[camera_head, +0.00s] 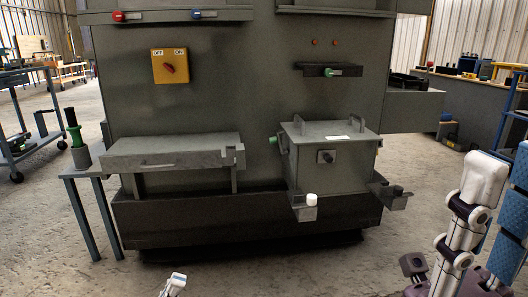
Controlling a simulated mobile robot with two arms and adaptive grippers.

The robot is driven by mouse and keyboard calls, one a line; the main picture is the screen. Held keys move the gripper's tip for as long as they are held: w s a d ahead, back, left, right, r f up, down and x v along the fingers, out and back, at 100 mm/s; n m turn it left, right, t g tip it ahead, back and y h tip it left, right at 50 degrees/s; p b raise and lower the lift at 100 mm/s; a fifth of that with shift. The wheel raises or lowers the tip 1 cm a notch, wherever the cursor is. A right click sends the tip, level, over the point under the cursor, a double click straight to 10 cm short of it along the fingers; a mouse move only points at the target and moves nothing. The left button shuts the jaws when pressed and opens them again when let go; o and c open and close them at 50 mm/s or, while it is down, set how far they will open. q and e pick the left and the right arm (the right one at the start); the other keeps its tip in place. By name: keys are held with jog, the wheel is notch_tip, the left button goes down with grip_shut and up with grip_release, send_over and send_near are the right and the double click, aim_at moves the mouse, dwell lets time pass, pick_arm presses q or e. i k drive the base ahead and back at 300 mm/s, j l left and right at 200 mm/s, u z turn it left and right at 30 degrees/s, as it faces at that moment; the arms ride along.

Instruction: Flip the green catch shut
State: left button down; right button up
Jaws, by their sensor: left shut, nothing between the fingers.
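A small green-tipped catch (330,72) sits at a dark bar (313,69) on the upper right of the grey cabinet face, under two small red dots. I cannot tell its exact position. Another green part (273,140) shows at the left side of a grey lidded box (326,172); its shape is partly hidden. My left gripper (176,281) shows only as a small pale tip at the bottom edge. It is shut and empty, well below and apart from both green parts. My right arm shows at the lower right; its gripper does not clearly show.
Red (118,16) and blue (196,14) catches sit along the cabinet top. A yellow switch plate (170,66) is on its face. A grey shelf (172,151) juts out at left, beside a stand holding a green-and-black tool (74,127). Floor before the cabinet is clear.

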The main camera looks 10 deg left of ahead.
aim_at(273, 140)
jog(key=i, duration=1.65)
